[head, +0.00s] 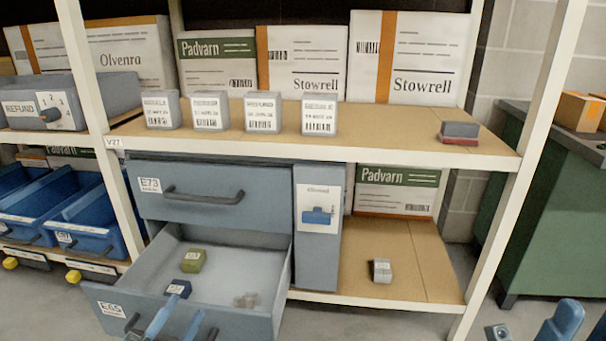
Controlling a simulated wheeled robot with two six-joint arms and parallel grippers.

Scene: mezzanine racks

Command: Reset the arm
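My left gripper (180,313) is at the bottom left, in front of the open lower drawer (240,318) labelled E65. Its two blue fingers are apart, with nothing seen between them. They overlap the drawer front near its handle; I cannot tell whether they touch it. My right gripper (532,328) shows only in part at the bottom right corner, away from the shelf, cut off by the picture edge.
The upper drawer (215,195), labelled E73, is shut. Several small labelled boxes and a grey and red block (459,132) stand on the shelf above. A small grey item (382,270) lies on the lower shelf. A white post (520,180) rises at right, beside a green cabinet (550,200).

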